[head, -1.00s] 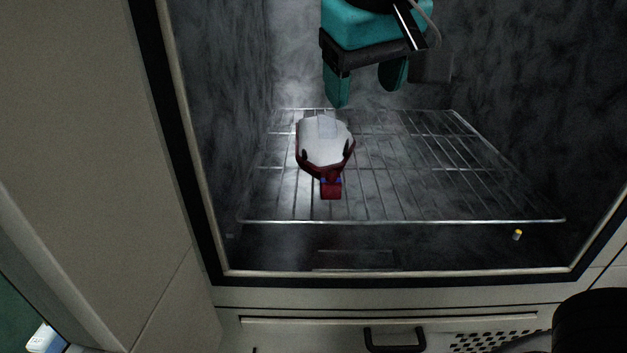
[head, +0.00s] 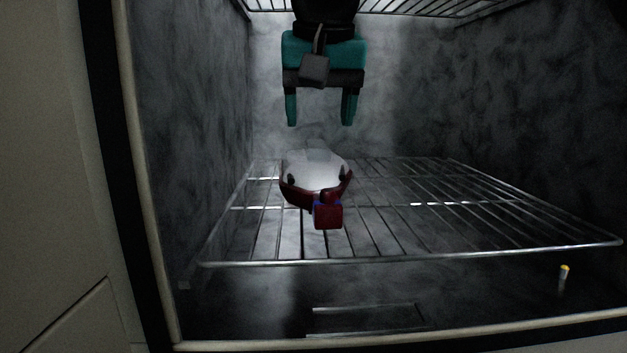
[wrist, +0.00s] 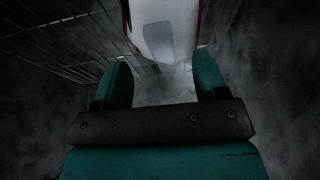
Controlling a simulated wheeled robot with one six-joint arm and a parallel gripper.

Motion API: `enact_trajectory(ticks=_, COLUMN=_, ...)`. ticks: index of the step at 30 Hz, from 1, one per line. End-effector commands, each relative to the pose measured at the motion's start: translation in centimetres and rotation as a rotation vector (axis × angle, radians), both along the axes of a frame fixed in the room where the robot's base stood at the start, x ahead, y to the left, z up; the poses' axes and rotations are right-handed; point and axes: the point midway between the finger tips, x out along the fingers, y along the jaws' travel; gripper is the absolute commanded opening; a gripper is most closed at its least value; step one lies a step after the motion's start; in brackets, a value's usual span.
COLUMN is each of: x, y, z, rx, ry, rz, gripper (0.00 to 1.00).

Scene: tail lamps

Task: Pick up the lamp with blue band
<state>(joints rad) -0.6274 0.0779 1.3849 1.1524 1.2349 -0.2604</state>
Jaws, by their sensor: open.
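The lamp with the blue band (head: 316,178) lies on a wire rack inside a dark oven-like cavity. It has a whitish lens, a dark red housing and a red block at its near end, with a little blue beside the block. My gripper (head: 319,122) is teal and black, open and empty, above and behind the lamp, fingers pointing down. In the wrist view the lamp's white and red body (wrist: 165,30) shows beyond the gap between the open fingers (wrist: 158,78). The blue band is not visible in the wrist view.
The wire rack (head: 430,252) spans the cavity and is otherwise bare. Another rack (head: 400,8) is at the top, near my arm. Dark walls close in left, right and behind. A small yellow-tipped piece (head: 564,275) is at lower right.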

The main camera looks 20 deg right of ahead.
Motion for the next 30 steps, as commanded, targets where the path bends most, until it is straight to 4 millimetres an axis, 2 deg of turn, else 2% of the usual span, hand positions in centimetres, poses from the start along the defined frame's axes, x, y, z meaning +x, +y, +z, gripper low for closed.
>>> enact_trajectory(ticks=3, x=1.9, y=-0.6, z=0.0, rx=0.0, ry=0.0, rz=-0.004, gripper=0.66)
enact_trajectory(ticks=6, x=2.7, y=-0.9, z=0.0, rx=0.0, ry=-0.001, rz=-0.003, gripper=0.66)
enact_trajectory(ticks=11, x=3.1, y=-1.1, z=-0.5, rx=0.0, ry=-0.001, rz=-0.003, gripper=0.66)
enact_trajectory(ticks=21, x=4.6, y=-1.5, z=-4.7, rx=0.0, ry=-0.001, rz=-0.003, gripper=0.66)
enact_trajectory(ticks=29, x=4.8, y=-1.6, z=-4.6, rx=-0.001, ry=0.0, rz=-0.003, gripper=0.66)
enact_trajectory(ticks=30, x=4.8, y=-1.6, z=-4.6, rx=-0.001, ry=0.0, rz=-0.003, gripper=0.61)
